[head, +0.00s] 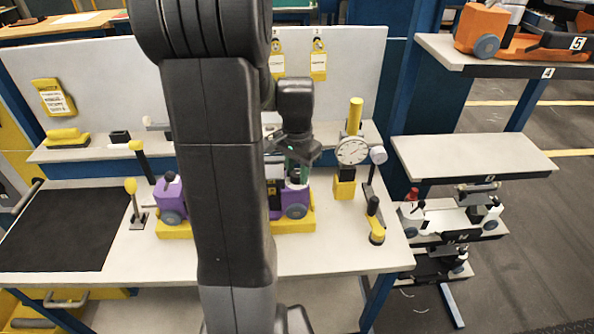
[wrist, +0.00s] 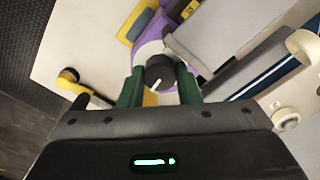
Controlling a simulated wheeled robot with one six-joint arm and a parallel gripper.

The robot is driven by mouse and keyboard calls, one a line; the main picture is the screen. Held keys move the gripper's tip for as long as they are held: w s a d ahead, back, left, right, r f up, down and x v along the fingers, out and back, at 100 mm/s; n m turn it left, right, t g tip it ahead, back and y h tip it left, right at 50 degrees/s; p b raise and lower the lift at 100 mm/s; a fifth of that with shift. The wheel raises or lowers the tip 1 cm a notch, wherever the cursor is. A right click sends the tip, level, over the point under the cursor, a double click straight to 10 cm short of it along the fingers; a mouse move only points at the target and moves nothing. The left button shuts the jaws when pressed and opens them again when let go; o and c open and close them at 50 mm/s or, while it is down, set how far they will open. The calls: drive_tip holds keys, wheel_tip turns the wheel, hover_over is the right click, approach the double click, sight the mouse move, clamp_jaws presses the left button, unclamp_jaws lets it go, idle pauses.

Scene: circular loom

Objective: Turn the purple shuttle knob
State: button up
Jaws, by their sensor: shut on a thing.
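The purple shuttle stands on a yellow base (head: 290,227) on the workbench. In the head view my arm hides its middle; its right purple end (head: 297,199) and left purple end (head: 168,196) show. In the wrist view the dark round knob (wrist: 158,66) with a white pointer line sits on a white collar above the purple body (wrist: 155,28). My gripper (wrist: 160,82) has one green finger on each side of the knob and is shut on it. In the head view my gripper (head: 297,158) points down over the shuttle's right end.
A dial gauge (head: 352,151) on a yellow stand is close to the right of my gripper. A black mat (head: 65,230) lies on the left. Shelves with other shuttles stand further right.

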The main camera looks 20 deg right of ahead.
sight(297, 173)
drive_tip(key=o, duration=1)
drive_tip(key=shift+r, duration=0.1)
wheel_tip(297, 173, up, 14)
drive_tip(key=shift+f+b, duration=0.15)
drive_tip(key=shift+b, duration=0.15)
